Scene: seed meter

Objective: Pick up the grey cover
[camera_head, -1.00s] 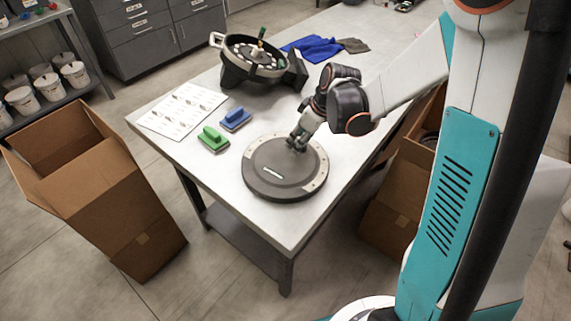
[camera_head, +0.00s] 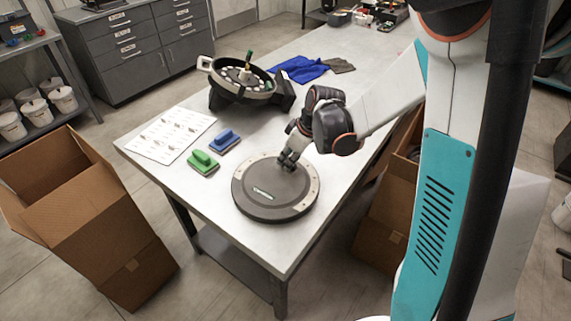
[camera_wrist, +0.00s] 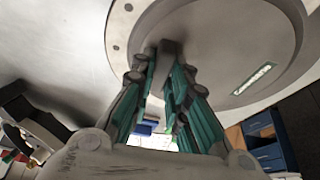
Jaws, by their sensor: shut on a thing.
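The grey cover (camera_head: 262,202) is a round, dark grey disc with a lighter rim section and a small label. It lies level at the near part of the table, and I cannot tell whether it touches the tabletop. My gripper (camera_head: 287,162) reaches down to it from the upper right and is shut on a small raised grip near its far side. The wrist view shows the cover's face (camera_wrist: 225,55) close up. There my gripper's teal-lined fingers (camera_wrist: 165,65) close around the grey grip, which they partly hide.
A seed meter housing (camera_head: 243,80) stands in a black cradle farther back on the table (camera_head: 190,200). A green block (camera_head: 202,162), a blue block (camera_head: 224,141), a printed sheet (camera_head: 170,135) and blue cloth (camera_head: 298,68) lie nearby. Cardboard boxes stand left (camera_head: 105,235) and right (camera_head: 385,230) on the floor.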

